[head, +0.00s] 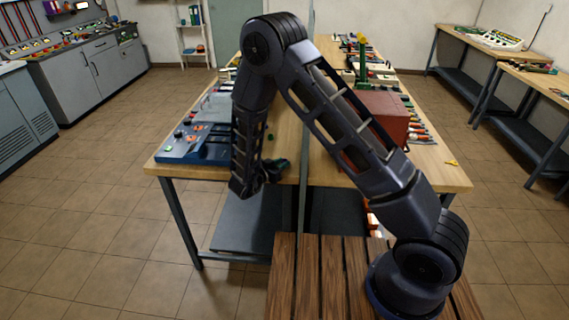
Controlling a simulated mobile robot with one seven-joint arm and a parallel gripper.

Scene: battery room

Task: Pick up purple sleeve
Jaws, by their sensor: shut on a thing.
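My arm reaches over the near end of the wooden workbench (440,173) and bends down at its left part. My gripper (272,170) is at the bench's front edge, small and dark, partly hidden by my own wrist. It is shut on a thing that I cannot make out. I cannot pick out a purple sleeve for certain in this view; my arm hides part of the bench.
A blue control panel (193,143) with knobs lies on the bench's left side. A red-brown box (385,120) stands on the right, beside several tools. Grey cabinets (95,65) stand far left. The tiled floor at left is clear.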

